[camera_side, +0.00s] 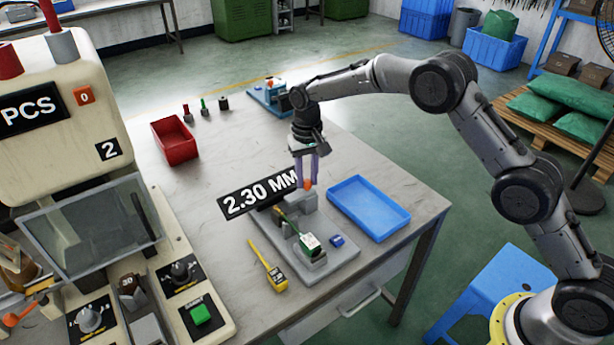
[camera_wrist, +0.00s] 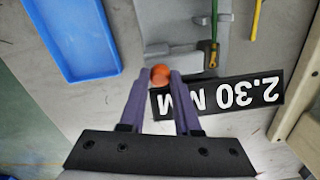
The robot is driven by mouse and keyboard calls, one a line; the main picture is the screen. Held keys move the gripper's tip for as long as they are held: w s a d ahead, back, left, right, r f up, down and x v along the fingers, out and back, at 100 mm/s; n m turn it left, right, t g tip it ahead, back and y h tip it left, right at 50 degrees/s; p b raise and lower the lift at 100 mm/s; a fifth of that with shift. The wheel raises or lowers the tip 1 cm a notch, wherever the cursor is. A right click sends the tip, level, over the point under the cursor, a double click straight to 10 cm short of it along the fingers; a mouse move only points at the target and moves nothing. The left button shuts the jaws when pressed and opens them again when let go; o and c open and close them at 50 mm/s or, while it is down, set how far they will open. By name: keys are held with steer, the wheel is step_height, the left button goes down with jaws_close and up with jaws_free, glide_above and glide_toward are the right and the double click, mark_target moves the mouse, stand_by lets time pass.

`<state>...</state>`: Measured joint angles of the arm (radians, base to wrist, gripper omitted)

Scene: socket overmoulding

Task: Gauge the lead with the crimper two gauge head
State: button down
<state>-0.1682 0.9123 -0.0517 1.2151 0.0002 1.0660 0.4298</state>
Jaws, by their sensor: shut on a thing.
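My gripper (camera_side: 306,179) has two purple fingers pointing down, shut on a small rounded orange piece (camera_wrist: 160,73). The orange piece is at the fingertips, at the back end of a grey gauge fixture (camera_side: 345,250); I cannot tell whether it touches the fixture. A black readout (camera_side: 258,195) reading "2.30 MM" is beside the fixture and also shows upside down in the wrist view (camera_wrist: 225,95). A cream machine (camera_side: 45,140) marked "2" stands at the left.
A blue tray (camera_side: 369,208) lies right of the fixture. A yellow-handled tool (camera_side: 268,268) lies to its left and a small blue piece (camera_side: 337,240) on its plate. A red bin (camera_side: 174,139) and several small upright items (camera_side: 204,106) stand farther back.

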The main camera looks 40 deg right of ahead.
mark_target(291, 197)
steer(key=shift+r, duration=0.1)
stand_by(0.4)
steer(key=shift+a, duration=2.4)
steer(key=c, duration=0.6)
jaws_free()
step_height(291, 197, up, 14)
steer(key=shift+f, duration=0.1)
steer(key=shift+d, duration=0.1)
